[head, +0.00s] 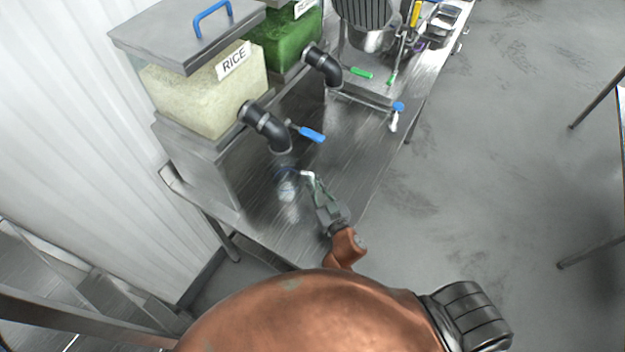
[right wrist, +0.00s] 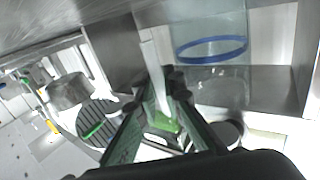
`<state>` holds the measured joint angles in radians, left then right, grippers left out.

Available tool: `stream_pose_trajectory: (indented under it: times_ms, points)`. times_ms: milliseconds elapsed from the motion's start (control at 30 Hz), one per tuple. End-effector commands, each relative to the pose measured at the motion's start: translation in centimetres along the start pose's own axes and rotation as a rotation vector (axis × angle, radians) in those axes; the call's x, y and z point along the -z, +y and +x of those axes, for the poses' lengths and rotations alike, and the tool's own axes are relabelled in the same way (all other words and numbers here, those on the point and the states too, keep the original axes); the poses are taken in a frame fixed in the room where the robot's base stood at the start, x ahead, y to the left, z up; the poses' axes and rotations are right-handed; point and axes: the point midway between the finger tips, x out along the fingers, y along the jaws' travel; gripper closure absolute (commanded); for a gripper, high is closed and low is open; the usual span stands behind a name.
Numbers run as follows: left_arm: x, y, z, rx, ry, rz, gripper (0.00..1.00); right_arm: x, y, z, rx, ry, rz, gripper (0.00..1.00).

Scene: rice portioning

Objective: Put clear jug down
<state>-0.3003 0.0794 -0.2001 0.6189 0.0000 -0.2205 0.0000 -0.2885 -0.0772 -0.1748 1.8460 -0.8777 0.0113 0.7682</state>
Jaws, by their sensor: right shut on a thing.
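The clear jug (head: 287,187) is see-through with a thin blue ring, below the black spout of the rice dispenser. My right gripper (head: 314,184) is to the right of the jug and shut on its pale handle. In the right wrist view the jug (right wrist: 210,28) shows its blue ring, and the gripper (right wrist: 165,88) has the handle between its green fingers. I cannot tell whether the jug's base touches the steel table (head: 262,226). My left gripper is not in view.
The rice dispenser (head: 205,95) has a blue-handled valve (head: 312,134) just above the jug. A green-filled dispenser (head: 285,42) stands behind it. A metal machine (head: 365,30) and small tools are at the far end. The table's near end is bare.

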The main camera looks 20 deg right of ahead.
Motion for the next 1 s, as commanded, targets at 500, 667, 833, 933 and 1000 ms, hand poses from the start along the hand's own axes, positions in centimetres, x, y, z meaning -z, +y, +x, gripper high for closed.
stream_pose_trajectory:
  times_ms: [500, 667, 833, 933, 1000]
  points:
    - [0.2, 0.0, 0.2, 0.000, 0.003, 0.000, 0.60, -1.3, 0.0, -0.2, -0.002, -0.019, 0.003, 0.74]
    - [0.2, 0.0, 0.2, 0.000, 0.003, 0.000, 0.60, -1.3, 0.1, -0.2, -0.003, -0.020, 0.004, 0.74]
    - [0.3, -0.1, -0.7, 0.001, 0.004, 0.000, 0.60, -0.1, 0.1, -0.2, -0.003, -0.020, 0.002, 0.74]
    - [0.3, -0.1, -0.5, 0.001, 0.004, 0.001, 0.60, -0.2, 0.1, -1.8, -0.004, -0.022, 0.004, 0.74]
    - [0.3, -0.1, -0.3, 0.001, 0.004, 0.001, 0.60, -0.1, 0.1, -3.3, -0.004, -0.019, 0.003, 0.74]
